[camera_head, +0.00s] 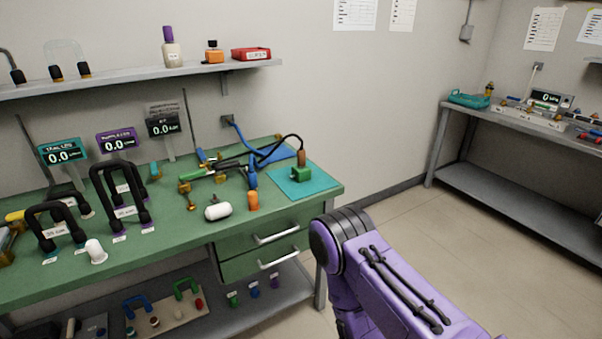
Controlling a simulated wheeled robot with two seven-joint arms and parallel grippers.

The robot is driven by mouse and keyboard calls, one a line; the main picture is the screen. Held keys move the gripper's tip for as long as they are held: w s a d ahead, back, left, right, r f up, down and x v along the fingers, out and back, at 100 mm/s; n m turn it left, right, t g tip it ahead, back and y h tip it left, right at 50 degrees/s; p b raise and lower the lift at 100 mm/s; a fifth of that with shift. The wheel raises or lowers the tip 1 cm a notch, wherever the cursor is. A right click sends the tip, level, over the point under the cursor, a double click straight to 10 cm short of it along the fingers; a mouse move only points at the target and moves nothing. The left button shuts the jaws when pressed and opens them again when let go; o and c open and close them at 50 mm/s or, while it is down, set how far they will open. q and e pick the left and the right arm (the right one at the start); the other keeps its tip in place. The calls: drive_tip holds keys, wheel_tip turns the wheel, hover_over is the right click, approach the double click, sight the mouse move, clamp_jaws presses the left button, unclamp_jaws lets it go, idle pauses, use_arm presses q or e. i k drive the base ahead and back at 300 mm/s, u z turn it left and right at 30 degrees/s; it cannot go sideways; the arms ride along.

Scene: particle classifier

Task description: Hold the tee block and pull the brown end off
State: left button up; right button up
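A small green block (301,174), which looks like the tee block, sits on a teal mat (283,187) at the right end of the green workbench. A brown end piece (301,157) stands just behind it, with a black hose curving from it to the left. Whether the brown piece is seated in the block or only behind it is hard to tell at this size. A purple arm of mine comes in from the lower right, bent at a dark joint in front of the bench. Neither of my grippers shows, and nothing visible holds the block.
On the bench (172,228), an orange cylinder (253,200), a blue fitting (252,176) and a white capsule (218,211) stand left of the mat. Black U-shaped hoses (119,196) and small displays (116,142) are farther left. A second bench (520,130) is at the right.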

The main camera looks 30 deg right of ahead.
sight(301, 152)
drive_tip(key=z, duration=2.4)
drive_tip(key=i, duration=2.45)
drive_tip(key=u, duration=2.45)
